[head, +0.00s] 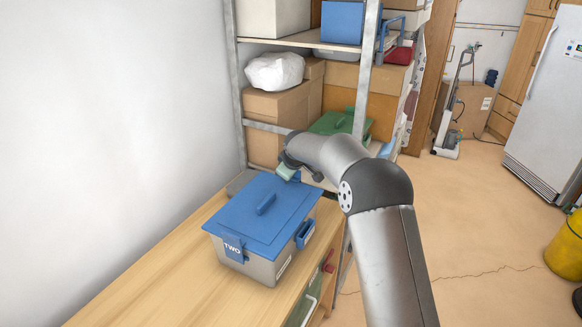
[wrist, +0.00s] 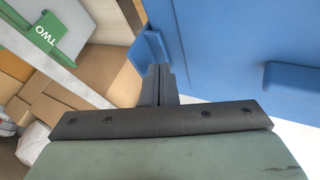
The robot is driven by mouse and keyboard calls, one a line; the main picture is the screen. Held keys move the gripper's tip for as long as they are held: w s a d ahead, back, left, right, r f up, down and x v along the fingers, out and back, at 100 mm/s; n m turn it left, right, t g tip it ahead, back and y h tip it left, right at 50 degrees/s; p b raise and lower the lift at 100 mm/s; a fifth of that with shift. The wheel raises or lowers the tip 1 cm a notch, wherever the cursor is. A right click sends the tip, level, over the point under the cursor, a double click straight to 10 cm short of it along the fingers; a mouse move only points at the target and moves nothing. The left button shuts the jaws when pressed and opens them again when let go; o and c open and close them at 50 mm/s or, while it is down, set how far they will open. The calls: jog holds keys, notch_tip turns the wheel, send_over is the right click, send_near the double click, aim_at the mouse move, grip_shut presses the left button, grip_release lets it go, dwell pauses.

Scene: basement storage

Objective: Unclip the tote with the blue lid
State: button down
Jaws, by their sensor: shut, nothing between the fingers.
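The grey tote (head: 262,268) with the blue lid (head: 240,217) stands on a wooden bench. A blue clip marked "TWO" (head: 233,247) lies against its near side. A blue looped part (head: 305,234), a clip or handle, is on its right side. My gripper (head: 287,172) is at the lid's far edge; its fingertips are not clear in the head view. In the wrist view my gripper (wrist: 159,70) is shut and empty. Its fingertips are close beside a blue clip (wrist: 150,52) at the edge of the lid (wrist: 240,40); whether they touch cannot be told.
A metal shelf (head: 241,90) with boxes, a white bag (head: 274,71) and a green-lidded tote (head: 332,123) stands behind the bench. A wall is on the left. Open floor (head: 470,220) lies right.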

jog(key=shift+w+d, duration=0.1)
jog(key=shift+w, duration=0.2)
jog(key=shift+w+d, duration=0.1)
